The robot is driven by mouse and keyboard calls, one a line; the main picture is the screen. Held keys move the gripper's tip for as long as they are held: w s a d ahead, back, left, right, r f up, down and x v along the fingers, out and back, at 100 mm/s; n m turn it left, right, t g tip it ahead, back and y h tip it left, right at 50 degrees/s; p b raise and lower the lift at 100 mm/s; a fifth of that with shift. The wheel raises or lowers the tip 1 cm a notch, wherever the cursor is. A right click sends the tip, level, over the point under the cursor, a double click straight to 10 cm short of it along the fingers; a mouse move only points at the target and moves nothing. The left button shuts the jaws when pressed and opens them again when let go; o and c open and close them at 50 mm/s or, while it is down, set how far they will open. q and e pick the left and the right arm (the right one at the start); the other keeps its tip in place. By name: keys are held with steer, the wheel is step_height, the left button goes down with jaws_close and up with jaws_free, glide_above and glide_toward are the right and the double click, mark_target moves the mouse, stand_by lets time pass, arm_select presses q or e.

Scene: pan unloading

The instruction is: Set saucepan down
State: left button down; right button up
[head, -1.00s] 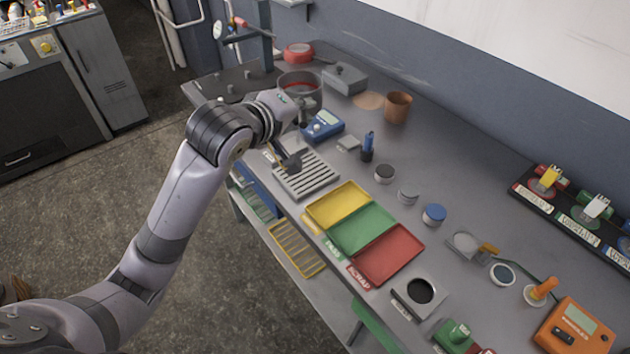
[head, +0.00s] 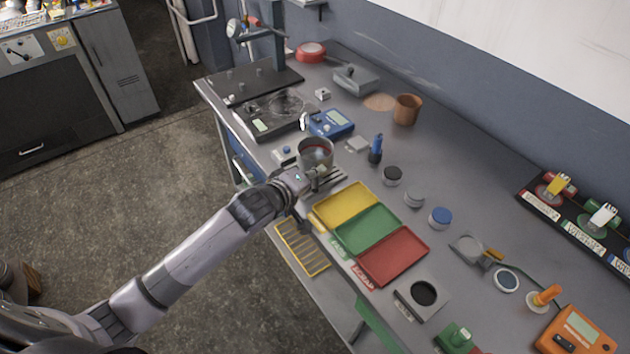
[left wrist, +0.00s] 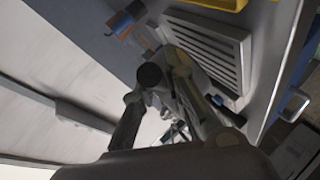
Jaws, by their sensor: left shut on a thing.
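The grey saucepan (head: 316,154), with reddish contents inside, is upright over the slatted grey rack (head: 331,187), whose far part it hides. I cannot tell whether its base touches the slats. My left gripper (head: 312,181) is at the near side of the saucepan, shut on it; the handle is mostly hidden by the wrist. In the left wrist view the rack (left wrist: 212,48) fills the upper middle, and my fingers (left wrist: 165,88) lie across its near side; the pan is not clear there. My right gripper is out of view.
The dark hot plate (head: 274,115) behind is bare. A blue meter (head: 331,123) stands close behind the pan. Yellow (head: 345,204), green (head: 367,230) and red (head: 394,255) trays lie to the right. A blue bottle (head: 375,150) and small jars stand beyond.

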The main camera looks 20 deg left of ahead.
arm_select(q)
step_height(320, 180, down, 2)
steer(key=shift+f, duration=0.3)
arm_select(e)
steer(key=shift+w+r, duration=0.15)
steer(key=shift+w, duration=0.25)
arm_select(q)
steer(key=c, duration=2.1)
jaws_free()
steer(key=shift+f, duration=0.2)
steer(key=o, duration=0.5)
steer(key=shift+c, duration=0.2)
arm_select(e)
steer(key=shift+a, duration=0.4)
arm_select(q)
steer(key=shift+r, duration=0.1)
